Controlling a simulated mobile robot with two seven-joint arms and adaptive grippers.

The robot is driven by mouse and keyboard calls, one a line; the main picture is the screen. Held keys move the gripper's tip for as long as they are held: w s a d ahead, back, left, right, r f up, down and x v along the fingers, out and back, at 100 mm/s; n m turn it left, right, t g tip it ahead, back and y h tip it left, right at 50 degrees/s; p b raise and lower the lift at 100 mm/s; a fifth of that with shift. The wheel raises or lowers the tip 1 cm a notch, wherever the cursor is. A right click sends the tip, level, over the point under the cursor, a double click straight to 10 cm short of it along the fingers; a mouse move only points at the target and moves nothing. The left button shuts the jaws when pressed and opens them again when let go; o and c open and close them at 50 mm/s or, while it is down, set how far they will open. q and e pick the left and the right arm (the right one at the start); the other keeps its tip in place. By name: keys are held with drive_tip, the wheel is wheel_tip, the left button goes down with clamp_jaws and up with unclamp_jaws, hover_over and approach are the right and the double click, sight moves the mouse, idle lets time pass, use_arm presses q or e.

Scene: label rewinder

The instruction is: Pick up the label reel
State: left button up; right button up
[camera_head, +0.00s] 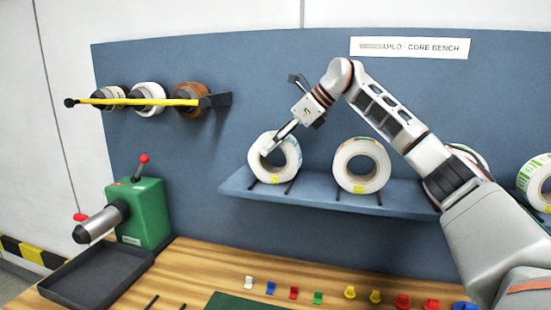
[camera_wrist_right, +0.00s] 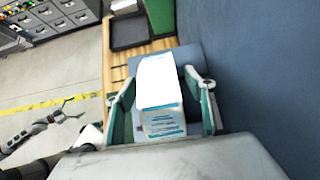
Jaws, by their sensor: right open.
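The label reel (camera_head: 274,157), a white ring with a yellow tag, stands upright at the left end of the blue shelf. My right gripper (camera_head: 278,142) reaches down to it from above. In the right wrist view the open fingers (camera_wrist_right: 160,112) lie on either side of the reel (camera_wrist_right: 160,85), with its white face and teal print between them. I cannot tell whether the fingers touch it. What looks like part of my left arm shows small at the lower left of the wrist view; its jaws are too small to read.
A second reel (camera_head: 361,165) stands just right on the shelf (camera_head: 325,195); others stand farther right, one partly behind my arm. A green machine (camera_head: 143,212) and dark tray (camera_head: 97,275) are at left. Small coloured parts line the bench. Reels hang on a yellow-barred holder (camera_head: 140,101).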

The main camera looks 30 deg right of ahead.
clamp_jaws()
drive_tip(key=shift+r, duration=0.1)
wheel_tip(320, 180, up, 20)
idle(0.8)
